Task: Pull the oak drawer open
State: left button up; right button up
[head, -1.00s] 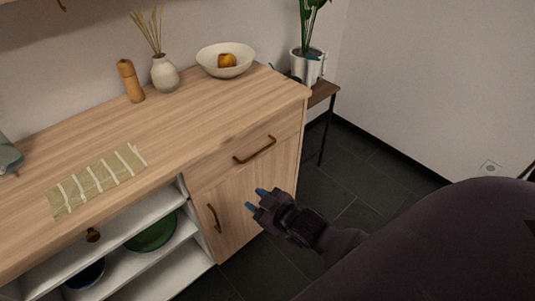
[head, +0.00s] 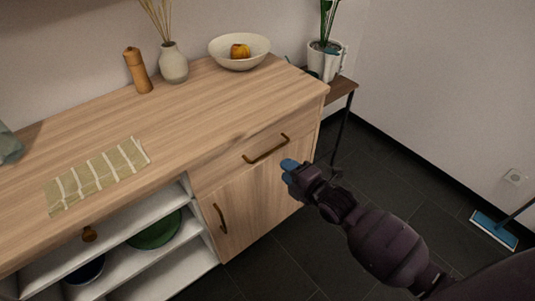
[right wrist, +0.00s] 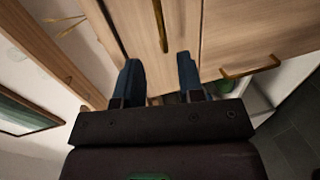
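The oak drawer (head: 230,163) is shut, at the top right of the wooden cabinet, with a bronze bar handle (head: 265,149). My right gripper (head: 287,171) is just right of and below that handle in the head view, apart from it. In the right wrist view its two blue fingers (right wrist: 159,82) are spread with nothing between them. There the drawer handle (right wrist: 160,25) lies beyond the fingertips, lined up with the gap and running lengthwise in the picture. My left gripper is not in view.
A door with its own bronze handle (head: 220,218) is below the drawer; this handle also shows in the right wrist view (right wrist: 250,68). Open shelves hold a green dish (head: 155,232). A bowl (head: 240,52), vase (head: 173,64) and mill (head: 137,70) stand on top.

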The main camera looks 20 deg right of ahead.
aim_at(266, 155)
jog(key=shift+b+x, duration=1.15)
jog(key=shift+x, duration=4.05)
jog(key=shift+w, duration=0.1)
grip_shut()
